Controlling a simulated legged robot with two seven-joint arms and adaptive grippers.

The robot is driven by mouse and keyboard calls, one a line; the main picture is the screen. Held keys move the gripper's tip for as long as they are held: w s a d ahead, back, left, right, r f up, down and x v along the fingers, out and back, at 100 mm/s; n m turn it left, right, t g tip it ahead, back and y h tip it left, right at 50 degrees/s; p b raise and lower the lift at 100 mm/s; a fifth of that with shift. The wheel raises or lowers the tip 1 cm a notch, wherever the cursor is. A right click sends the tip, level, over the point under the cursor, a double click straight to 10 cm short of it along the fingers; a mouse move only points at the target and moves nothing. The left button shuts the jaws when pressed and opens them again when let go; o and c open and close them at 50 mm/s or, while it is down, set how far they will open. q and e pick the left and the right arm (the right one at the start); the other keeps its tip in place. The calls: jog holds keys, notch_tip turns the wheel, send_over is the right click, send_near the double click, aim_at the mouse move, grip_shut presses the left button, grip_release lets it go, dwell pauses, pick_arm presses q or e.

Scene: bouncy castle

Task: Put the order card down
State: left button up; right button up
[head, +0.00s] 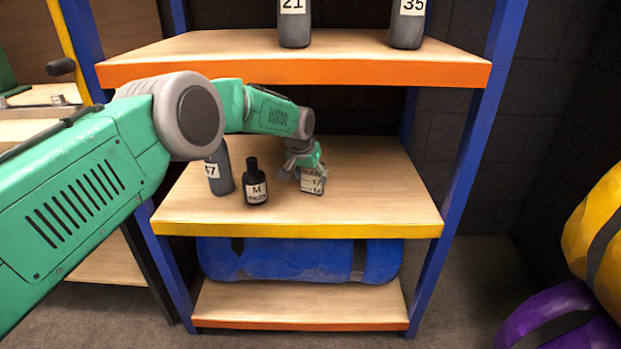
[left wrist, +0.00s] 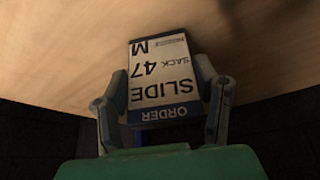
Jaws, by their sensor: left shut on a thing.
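The order card (head: 312,182) is a small white card with dark print, upright at the middle shelf. In the left wrist view the order card (left wrist: 163,75) reads ORDER, SLIDE, SACK 47, M, upside down. My left gripper (head: 302,166) is shut on the card, with a finger at each side of it (left wrist: 165,100). The card's lower edge is at or just above the wooden shelf board (head: 370,200); I cannot tell if it touches. My right gripper is not in view.
A black bottle marked M (head: 255,188) and a grey bottle marked 47 (head: 221,170) stand left of the card. Grey bottles 21 (head: 294,28) and 35 (head: 407,30) stand on the upper shelf (head: 200,50). A blue roll (head: 300,260) lies below. The middle shelf's right side is clear.

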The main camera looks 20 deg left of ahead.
aim_at(310, 175)
pick_arm(q)
jog(key=o, duration=1.5)
jog(key=shift+f, duration=0.1)
jog(key=shift+c, duration=0.2)
jog(key=shift+o, duration=0.8)
jog(key=shift+a, duration=0.15)
jog(key=shift+r, duration=0.35)
jog(key=p+v, duration=0.1)
jog(key=v, duration=0.1)
jog(key=shift+s+r, duration=0.15)
jog(key=shift+r, duration=0.2)
jog(key=s+a+p, duration=0.1)
jog(key=s+p, duration=0.2)
jog(key=s, duration=0.9)
jog(key=shift+a+f+p, duration=0.15)
jog(key=shift+a+p, duration=0.1)
jog(key=shift+p, duration=0.15)
jog(key=shift+s, duration=0.1)
